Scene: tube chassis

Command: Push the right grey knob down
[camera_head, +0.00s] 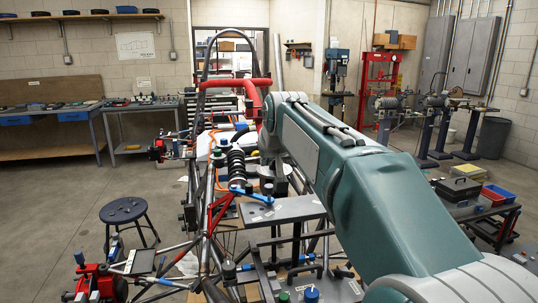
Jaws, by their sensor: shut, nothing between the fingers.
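My arm reaches in from the lower right, and its wrist bends down over the tube chassis (208,215). My gripper (268,187) is small and dark below the wrist, above the near end of a blue lever and close to a grey plate (285,209). Its fingers are shut and hold nothing; they are hard to make out. I cannot pick out the right grey knob with certainty. A blue knob (311,294) and a green knob (284,297) stand at the bottom edge. My arm hides part of the chassis to the right.
A black coil spring (237,165) and a red padded tube (236,84) are near my wrist. A stool (123,211) stands at left. A low table (475,213) with a toolbox and bins is at right. The floor at left is mostly clear.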

